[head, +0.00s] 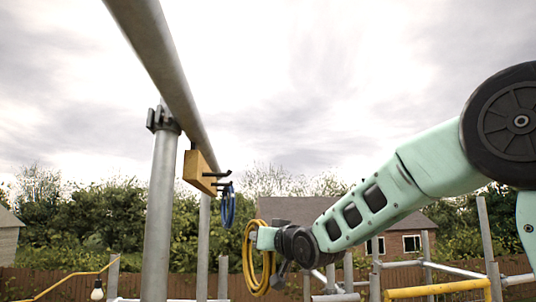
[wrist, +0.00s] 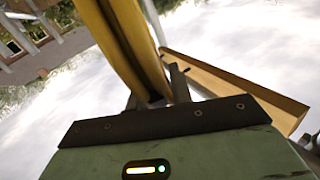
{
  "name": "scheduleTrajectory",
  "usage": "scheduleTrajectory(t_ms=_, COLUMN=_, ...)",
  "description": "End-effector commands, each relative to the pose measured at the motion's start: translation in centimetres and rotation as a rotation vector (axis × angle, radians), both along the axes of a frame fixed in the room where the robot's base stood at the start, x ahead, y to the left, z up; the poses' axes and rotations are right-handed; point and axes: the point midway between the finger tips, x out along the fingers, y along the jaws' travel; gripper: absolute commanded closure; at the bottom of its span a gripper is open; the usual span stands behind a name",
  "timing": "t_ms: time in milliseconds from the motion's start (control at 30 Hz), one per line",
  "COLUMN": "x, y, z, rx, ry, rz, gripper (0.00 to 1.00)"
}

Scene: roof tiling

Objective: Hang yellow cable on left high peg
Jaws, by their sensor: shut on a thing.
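My gripper (head: 262,238) is shut on a coiled yellow cable (head: 249,262), which hangs below it in the head view. In the wrist view the cable (wrist: 122,38) runs up between the fingers (wrist: 156,92) of my gripper. A wooden peg board (head: 198,170) is fixed under the grey overhead tube, with dark pegs (head: 216,174) sticking out to the right. The held cable is apart from the board, to its right and lower in the head view. The board (wrist: 235,82) also shows in the wrist view, with a dark peg tip near it.
A blue cable coil (head: 228,208) hangs at the pegs, between the board and my gripper in the picture. A thick grey tube (head: 168,55) crosses overhead, borne by an upright post (head: 160,215). Scaffold rails and a yellow rail (head: 437,289) stand low at right.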

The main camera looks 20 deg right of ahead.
Motion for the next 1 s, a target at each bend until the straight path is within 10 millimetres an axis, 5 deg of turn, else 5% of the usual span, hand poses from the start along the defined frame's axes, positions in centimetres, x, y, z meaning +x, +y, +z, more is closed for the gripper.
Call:
scheduleTrajectory(t_ms=33, x=-0.7, y=0.0, z=4.7, rx=0.0, ry=-0.013, rz=-0.002, gripper=1.0)
scheduleTrajectory(t_ms=100, x=-1.5, y=0.1, z=7.9, rx=0.0, ry=-0.012, rz=-0.004, gripper=1.0)
scheduleTrajectory(t_ms=333, x=-3.6, y=0.4, z=15.1, rx=0.0, ry=-0.008, rz=-0.011, gripper=1.0)
scheduleTrajectory(t_ms=500, x=-4.3, y=0.5, z=16.8, rx=0.0, ry=-0.006, rz=-0.014, gripper=1.0)
scheduleTrajectory(t_ms=1000, x=-3.7, y=2.4, z=16.6, rx=0.002, ry=-0.005, rz=-0.015, gripper=1.0)
